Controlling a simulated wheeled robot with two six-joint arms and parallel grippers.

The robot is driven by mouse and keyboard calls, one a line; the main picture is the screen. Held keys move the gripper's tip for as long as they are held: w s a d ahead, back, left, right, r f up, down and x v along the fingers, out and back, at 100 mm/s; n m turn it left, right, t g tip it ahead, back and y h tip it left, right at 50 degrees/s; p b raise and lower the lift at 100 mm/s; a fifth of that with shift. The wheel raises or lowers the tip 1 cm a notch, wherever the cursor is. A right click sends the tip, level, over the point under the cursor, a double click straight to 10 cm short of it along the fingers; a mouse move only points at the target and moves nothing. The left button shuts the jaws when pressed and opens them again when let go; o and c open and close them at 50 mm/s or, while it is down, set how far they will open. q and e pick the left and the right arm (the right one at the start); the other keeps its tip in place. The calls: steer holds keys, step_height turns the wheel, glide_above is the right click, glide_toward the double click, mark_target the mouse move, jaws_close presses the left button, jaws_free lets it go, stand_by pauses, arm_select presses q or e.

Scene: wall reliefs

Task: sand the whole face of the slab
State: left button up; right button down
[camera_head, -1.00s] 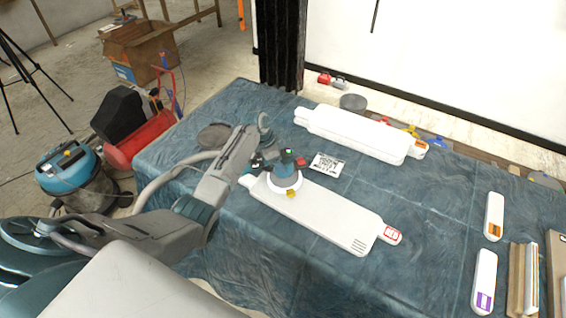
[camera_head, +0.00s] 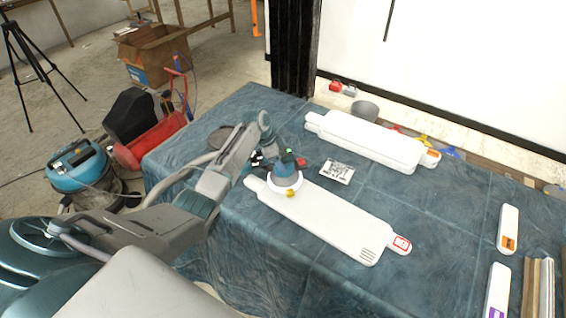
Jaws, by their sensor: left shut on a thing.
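A white slab (camera_head: 325,222) lies flat on the blue-covered table, with narrow tabs at its ends and a red label at its right end. Several dark slots mark its face near that end. A round sander (camera_head: 286,177), teal on top with a pale skirt, sits at the slab's left end. My left gripper (camera_head: 268,160) is shut on the sander, at its far left side; the fingers are small and partly hidden. My right gripper is not in view.
A stack of white slabs (camera_head: 365,138) lies at the back of the table. A printed card (camera_head: 337,172) lies between it and the slab. White bars (camera_head: 508,228) lie at the right. A grey bowl (camera_head: 365,110) stands near the wall.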

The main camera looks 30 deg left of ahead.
arm_select(q)
steer(key=shift+w+a+r, duration=0.2)
steer(key=shift+a, duration=0.25)
steer(key=a+b, duration=0.2)
steer(key=a, duration=0.1)
steer(key=shift+w+a, duration=0.15)
steer(key=shift+a, duration=0.25)
steer(key=shift+r, duration=0.1)
step_height(320, 180, up, 6)
steer(key=p, duration=0.4)
steer(key=shift+p, duration=0.35)
steer(key=shift+d, duration=0.15)
stand_by(1.0)
